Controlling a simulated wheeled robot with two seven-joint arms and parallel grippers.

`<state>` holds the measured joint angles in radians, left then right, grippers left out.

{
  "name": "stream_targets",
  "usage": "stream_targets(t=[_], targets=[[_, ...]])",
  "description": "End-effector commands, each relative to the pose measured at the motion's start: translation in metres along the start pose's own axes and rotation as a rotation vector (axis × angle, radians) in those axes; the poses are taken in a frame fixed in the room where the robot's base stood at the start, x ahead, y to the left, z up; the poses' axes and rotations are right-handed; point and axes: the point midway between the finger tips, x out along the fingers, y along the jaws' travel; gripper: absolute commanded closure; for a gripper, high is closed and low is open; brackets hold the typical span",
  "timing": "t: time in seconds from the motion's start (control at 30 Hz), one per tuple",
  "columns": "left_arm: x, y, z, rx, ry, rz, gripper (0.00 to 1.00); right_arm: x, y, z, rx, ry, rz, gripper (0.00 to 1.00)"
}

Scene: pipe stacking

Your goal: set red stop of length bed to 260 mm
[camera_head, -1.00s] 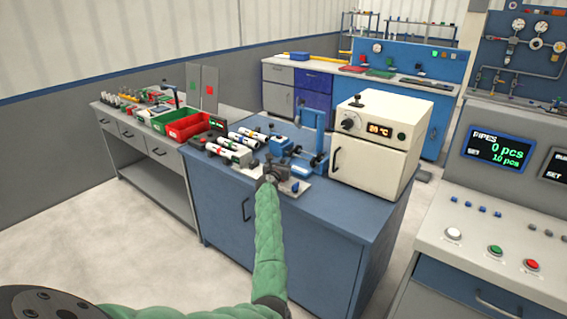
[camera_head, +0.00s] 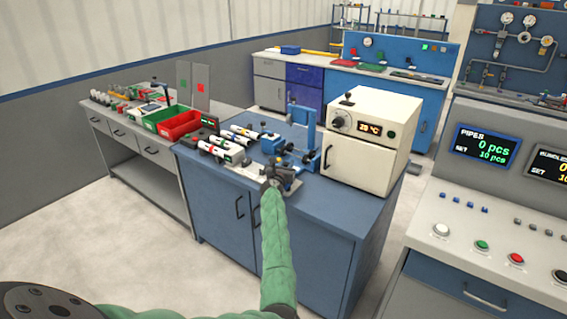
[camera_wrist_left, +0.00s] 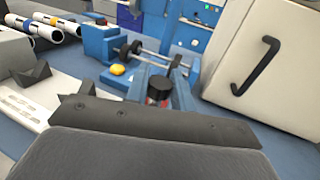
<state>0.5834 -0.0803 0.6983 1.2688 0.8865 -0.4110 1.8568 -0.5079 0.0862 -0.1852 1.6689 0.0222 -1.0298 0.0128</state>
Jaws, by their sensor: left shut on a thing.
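The length bed (camera_head: 249,172) is a pale plate along the front of the blue bench, and its slotted left part (camera_wrist_left: 28,103) shows in the left wrist view. My left gripper (camera_head: 283,174) is at the bed's right end. In the left wrist view its blue-grey fingers (camera_wrist_left: 160,86) are shut on the red stop (camera_wrist_left: 153,101), a small red part under a black knob. The dark gripper body hides the bed around it, and I cannot read a scale. My right gripper is not in view.
A white oven (camera_head: 365,150) stands right of the gripper. A blue machine (camera_head: 303,125) with rollers (camera_wrist_left: 150,53) is just behind. White pipes (camera_head: 222,150) lie to the left, near red (camera_head: 180,127) and green (camera_head: 160,116) bins. A control console (camera_head: 480,210) stands at right.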

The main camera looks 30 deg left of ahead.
Motion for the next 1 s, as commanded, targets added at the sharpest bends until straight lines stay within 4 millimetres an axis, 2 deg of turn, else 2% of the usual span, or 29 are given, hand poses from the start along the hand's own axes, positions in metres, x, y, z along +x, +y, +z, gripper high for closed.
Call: stream_targets(t=[0.27, 0.3, 0.37, 0.73, 1.0], targets=[[0.000, -0.004, -0.003, -0.002, 0.003, -0.005, 1.00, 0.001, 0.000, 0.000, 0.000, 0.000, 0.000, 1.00], [0.000, -0.005, -0.003, -0.002, 0.003, -0.005, 0.68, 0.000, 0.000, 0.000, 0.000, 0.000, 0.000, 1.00], [0.000, -0.004, -0.003, -0.002, 0.003, -0.005, 0.56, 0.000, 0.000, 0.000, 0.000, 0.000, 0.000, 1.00], [-0.004, -0.003, -0.002, -0.001, 0.001, -0.003, 0.56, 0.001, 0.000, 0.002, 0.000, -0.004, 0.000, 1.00], [-0.039, -0.005, -0.003, -0.003, 0.000, -0.004, 0.56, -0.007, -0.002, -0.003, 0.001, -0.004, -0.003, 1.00]])
